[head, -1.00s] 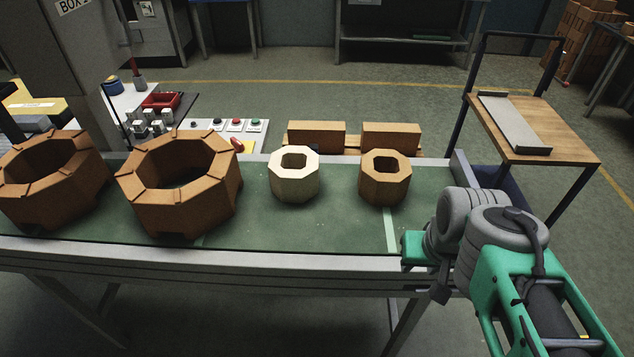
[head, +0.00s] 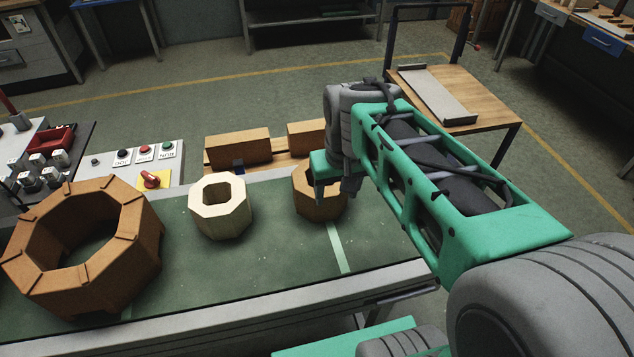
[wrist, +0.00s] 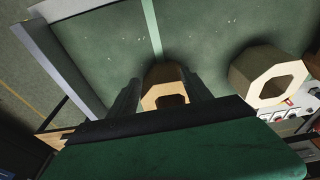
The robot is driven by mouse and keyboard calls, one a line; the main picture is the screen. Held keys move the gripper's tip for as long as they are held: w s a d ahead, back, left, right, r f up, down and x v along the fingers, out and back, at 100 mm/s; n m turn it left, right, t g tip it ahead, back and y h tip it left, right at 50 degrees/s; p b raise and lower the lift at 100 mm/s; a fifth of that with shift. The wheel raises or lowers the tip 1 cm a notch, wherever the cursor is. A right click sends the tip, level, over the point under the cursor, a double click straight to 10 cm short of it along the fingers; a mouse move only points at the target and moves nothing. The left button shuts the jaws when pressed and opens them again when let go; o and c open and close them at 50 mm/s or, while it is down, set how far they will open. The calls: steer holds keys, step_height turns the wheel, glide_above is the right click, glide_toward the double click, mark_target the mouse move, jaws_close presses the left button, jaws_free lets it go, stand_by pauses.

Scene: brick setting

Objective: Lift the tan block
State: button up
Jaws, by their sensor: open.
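The tan block (head: 318,209), an octagonal ring with a hole, stands on the green conveyor belt (head: 285,240), partly hidden behind my gripper in the head view. In the wrist view the tan block (wrist: 165,75) shows between the two dark fingers. My gripper (head: 334,193) is open and over the block, its fingers pointing down on either side of it. The wrist view shows my gripper (wrist: 161,82) with a finger to the left and one to the right. I cannot tell whether either finger touches the block.
A cream octagonal block (head: 220,222) stands left of the tan one; it also shows in the wrist view (wrist: 250,75). A large brown ring (head: 130,265) is further left. Rectangular bricks (head: 238,147) lie behind the belt, near a button panel (head: 120,165). A wooden cart (head: 475,95) stands back right.

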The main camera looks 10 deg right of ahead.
steer(key=w+d+f, duration=0.1)
steer(key=w, duration=0.2)
steer(key=w+d+f+g, duration=0.1)
steer(key=w+d, duration=0.1)
steer(key=w, duration=0.2)
steer(key=w+d+f+g, duration=0.1)
steer(key=w, duration=0.2)
steer(key=shift+w+d+p, duration=0.3)
steer(key=shift+d, duration=0.05)
steer(key=shift+w+d+f+m, duration=0.15)
steer(key=shift+w+f+m, duration=0.1)
steer(key=shift+f+m, duration=0.05)
steer(key=f, duration=0.2)
steer(key=f+p, duration=0.1)
steer(key=f, duration=0.4)
steer(key=shift+w+f+p, duration=0.25)
steer(key=shift+w+p, duration=0.15)
jaws_close()
steer(key=shift+w+r, duration=0.1)
steer(key=shift+r, duration=0.1)
